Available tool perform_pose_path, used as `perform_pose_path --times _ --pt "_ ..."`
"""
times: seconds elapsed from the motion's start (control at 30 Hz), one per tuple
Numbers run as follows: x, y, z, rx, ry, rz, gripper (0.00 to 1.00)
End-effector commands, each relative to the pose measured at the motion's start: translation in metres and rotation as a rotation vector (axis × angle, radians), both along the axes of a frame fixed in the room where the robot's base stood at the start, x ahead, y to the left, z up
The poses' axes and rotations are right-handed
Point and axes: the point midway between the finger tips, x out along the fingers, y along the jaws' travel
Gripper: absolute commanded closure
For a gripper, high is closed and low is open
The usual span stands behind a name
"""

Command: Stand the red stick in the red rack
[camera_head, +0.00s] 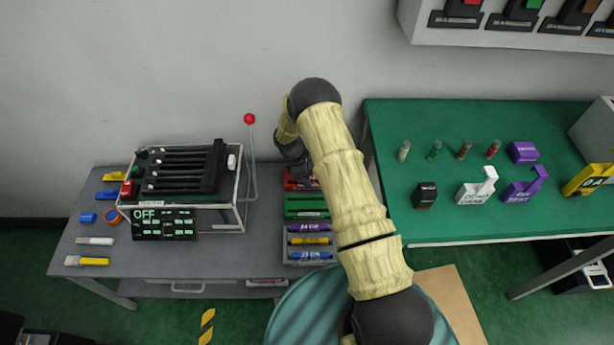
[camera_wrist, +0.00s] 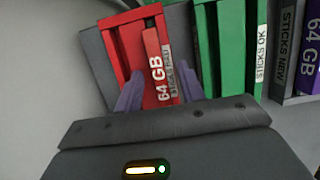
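The red rack (camera_wrist: 113,45) lies ahead of my gripper in the wrist view. In the head view the red rack (camera_head: 290,184) shows at the back of the grey table's rack row, partly covered by my arm. The red stick (camera_wrist: 152,45), marked 64 GB, is in the rack's slot area, beside the rack's white label. My gripper (camera_wrist: 159,84) is open, with one finger on each side of the stick's near end and gaps visible. Whether the stick is fully seated cannot be told. In the head view my arm hides the stick and fingertips.
A green rack (camera_wrist: 232,45) stands right beside the red one, with grey and purple items beyond. A lever fixture (camera_head: 180,172) with a red-knobbed lever (camera_head: 250,119) stands left on the grey table (camera_head: 130,265). A green table (camera_head: 480,225) holds vials and blocks at right.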

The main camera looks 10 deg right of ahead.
Motion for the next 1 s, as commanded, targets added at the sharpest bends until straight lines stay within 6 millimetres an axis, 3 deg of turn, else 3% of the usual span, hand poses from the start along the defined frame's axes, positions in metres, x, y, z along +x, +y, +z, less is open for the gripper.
perform_pose_path --times 0.17,0.37,1.0 --pt "0.0 0.001 0.003 0.0 -0.001 0.0 0.61" --pt "0.002 0.008 0.026 0.001 -0.002 0.001 0.61" --pt "0.009 0.044 0.146 0.0 -0.003 0.0 0.61"
